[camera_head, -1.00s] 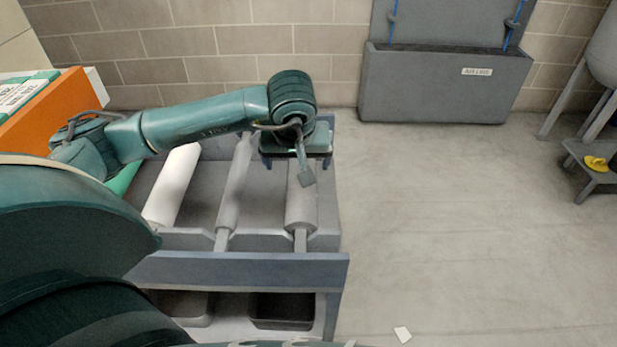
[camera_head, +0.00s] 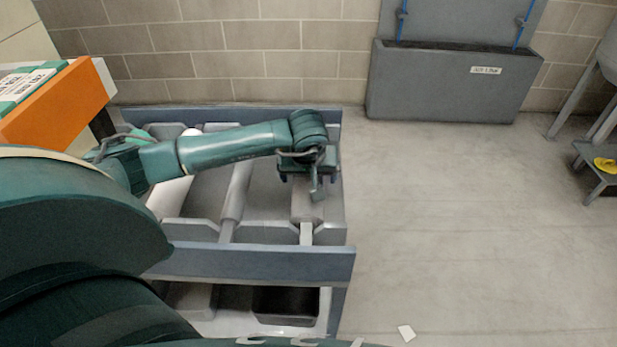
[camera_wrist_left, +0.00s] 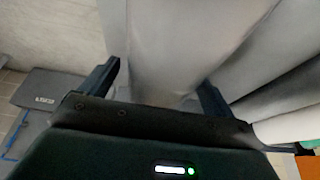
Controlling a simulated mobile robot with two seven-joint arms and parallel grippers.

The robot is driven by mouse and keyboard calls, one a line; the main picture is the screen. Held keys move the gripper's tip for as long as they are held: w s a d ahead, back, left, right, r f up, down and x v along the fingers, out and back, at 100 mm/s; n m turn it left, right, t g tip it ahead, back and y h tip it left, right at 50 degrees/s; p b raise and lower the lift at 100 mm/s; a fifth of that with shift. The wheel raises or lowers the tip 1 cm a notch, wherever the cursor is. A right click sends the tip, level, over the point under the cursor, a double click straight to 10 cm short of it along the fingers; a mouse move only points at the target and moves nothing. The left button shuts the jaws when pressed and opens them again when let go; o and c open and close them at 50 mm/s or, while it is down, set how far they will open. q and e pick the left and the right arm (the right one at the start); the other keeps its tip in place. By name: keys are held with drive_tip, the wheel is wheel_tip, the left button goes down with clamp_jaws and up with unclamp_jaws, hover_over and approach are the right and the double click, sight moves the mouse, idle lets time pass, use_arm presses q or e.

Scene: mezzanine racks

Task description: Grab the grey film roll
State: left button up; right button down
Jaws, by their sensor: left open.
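A grey film roll (camera_head: 306,211) lies at the right end of a rack (camera_head: 250,262), its length running away from me. My left gripper (camera_head: 308,178) is over this roll and hides its far part. In the left wrist view the gripper (camera_wrist_left: 160,78) is open, with one finger on each side of a grey roll (camera_wrist_left: 165,45). I cannot tell whether the fingers touch it. My right gripper is not in view.
A thinner grey roll (camera_head: 235,192) and a white roll (camera_head: 170,197) lie to the left in the same rack. An orange panel (camera_head: 62,105) stands at far left. A grey trough (camera_head: 440,88) stands by the wall. The floor to the right is mostly clear.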

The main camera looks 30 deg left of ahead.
use_arm(q)
drive_tip(key=shift+c, duration=0.6)
drive_tip(key=c, duration=1.6)
drive_tip(key=shift+w+r, duration=0.1)
drive_tip(key=shift+r, duration=0.05)
drive_tip(key=shift+c, duration=0.9)
drive_tip(key=shift+r, duration=0.15)
